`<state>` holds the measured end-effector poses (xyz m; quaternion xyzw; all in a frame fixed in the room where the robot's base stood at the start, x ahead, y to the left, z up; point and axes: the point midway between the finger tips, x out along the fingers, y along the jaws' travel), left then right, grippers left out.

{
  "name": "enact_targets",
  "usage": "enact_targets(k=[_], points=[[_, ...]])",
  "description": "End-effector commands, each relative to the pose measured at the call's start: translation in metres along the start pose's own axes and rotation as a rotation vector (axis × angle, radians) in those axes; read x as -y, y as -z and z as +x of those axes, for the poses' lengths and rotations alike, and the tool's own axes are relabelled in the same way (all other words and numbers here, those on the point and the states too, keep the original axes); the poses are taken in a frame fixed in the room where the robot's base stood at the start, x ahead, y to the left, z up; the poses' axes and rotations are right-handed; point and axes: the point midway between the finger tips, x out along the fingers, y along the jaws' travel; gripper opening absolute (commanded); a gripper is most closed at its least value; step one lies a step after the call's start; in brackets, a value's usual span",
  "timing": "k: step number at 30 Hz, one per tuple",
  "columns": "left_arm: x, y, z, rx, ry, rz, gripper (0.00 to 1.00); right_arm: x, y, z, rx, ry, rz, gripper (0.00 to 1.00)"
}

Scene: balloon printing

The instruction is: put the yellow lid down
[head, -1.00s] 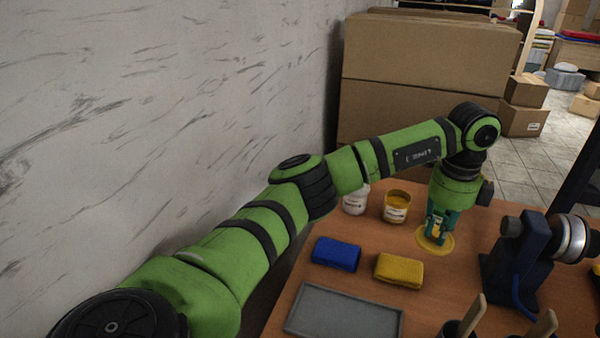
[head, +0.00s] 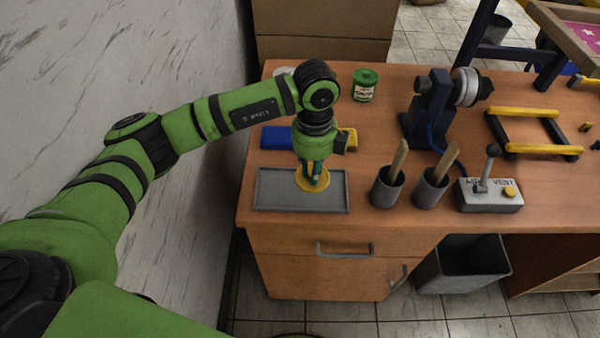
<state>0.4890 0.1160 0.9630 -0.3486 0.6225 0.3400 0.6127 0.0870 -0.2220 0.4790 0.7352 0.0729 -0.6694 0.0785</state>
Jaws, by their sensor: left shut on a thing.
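The yellow lid (head: 323,183) is a flat round disc. My left gripper (head: 312,180) points down and is shut on it. The lid shows over the right part of the grey tray (head: 270,190); I cannot tell whether it touches the tray. My left arm comes in from the left and hides part of the back of the table. My right gripper is not in view.
A blue sponge (head: 276,137) and a yellow sponge (head: 349,139) lie behind the tray, partly hidden by my arm. Two dark cups (head: 387,190) with wooden handles stand to its right. A green tin (head: 364,87) stands at the back, and a control box (head: 490,197) sits at right.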

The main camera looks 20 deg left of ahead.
Motion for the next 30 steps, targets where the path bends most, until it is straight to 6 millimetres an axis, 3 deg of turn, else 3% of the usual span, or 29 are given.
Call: enact_targets(k=[3,7,16,28,29,30], points=[[-0.008,-0.017,0.008,-0.001,-0.001,-0.002,0.00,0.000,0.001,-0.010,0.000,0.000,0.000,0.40],[-0.012,-0.024,0.015,-0.001,0.000,0.000,0.00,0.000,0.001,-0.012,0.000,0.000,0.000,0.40],[-0.012,-0.025,0.052,-0.001,-0.001,0.001,0.00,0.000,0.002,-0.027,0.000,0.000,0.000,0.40],[-0.011,-0.025,0.060,-0.001,0.002,0.001,0.00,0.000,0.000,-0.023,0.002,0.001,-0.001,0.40],[-0.011,-0.025,0.059,-0.001,0.002,0.001,0.29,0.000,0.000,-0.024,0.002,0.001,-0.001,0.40],[-0.011,-0.025,0.059,-0.001,0.002,0.001,0.44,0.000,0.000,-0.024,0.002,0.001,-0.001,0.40]])
